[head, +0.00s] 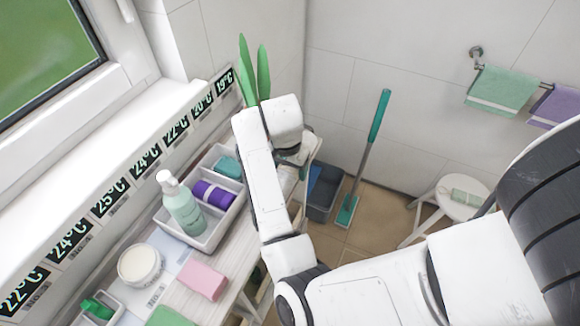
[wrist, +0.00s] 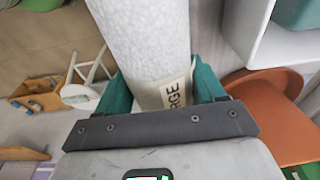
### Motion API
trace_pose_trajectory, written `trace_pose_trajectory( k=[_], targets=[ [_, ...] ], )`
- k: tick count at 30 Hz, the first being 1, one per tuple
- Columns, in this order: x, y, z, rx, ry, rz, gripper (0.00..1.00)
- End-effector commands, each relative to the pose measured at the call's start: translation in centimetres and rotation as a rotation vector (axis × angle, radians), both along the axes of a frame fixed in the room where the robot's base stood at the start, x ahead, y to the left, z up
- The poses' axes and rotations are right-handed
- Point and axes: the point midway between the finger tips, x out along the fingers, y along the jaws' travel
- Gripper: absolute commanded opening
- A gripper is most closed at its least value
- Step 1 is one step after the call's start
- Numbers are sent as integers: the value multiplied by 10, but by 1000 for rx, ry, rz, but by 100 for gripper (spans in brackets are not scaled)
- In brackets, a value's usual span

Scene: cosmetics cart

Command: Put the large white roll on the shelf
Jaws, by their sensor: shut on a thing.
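The large white roll (wrist: 145,40) stands out in the wrist view, textured white with a cream label showing "RGE". My gripper (wrist: 162,86) has its teal fingers closed on both sides of the roll near its labelled end. The roll's far end runs out of the picture at the top. In the head view my arm hides the gripper, and I cannot see the roll there. I cannot tell for sure which surface is the shelf; a white-walled unit (wrist: 275,45) stands right of the roll in the wrist view.
A cart top (head: 215,302) holds a grey tray (head: 207,243) with a pump bottle (head: 185,212) and purple roll (head: 213,194). A round jar (head: 139,264) and pink block (head: 202,280) are in front. A bin (head: 322,192), mop (head: 365,150) and white stool (head: 452,202) stand beyond.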

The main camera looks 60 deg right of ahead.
Motion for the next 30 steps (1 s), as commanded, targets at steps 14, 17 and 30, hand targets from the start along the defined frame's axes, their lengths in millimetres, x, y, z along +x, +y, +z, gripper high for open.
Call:
trace_pose_trajectory(
  k=[14,17,30],
  targets=[
    [0,0,-3,-1,-1,0,79],
    [0,0,-3,-1,-1,0,89],
    [1,1,7,-1,-2,-1,94]
  ],
)
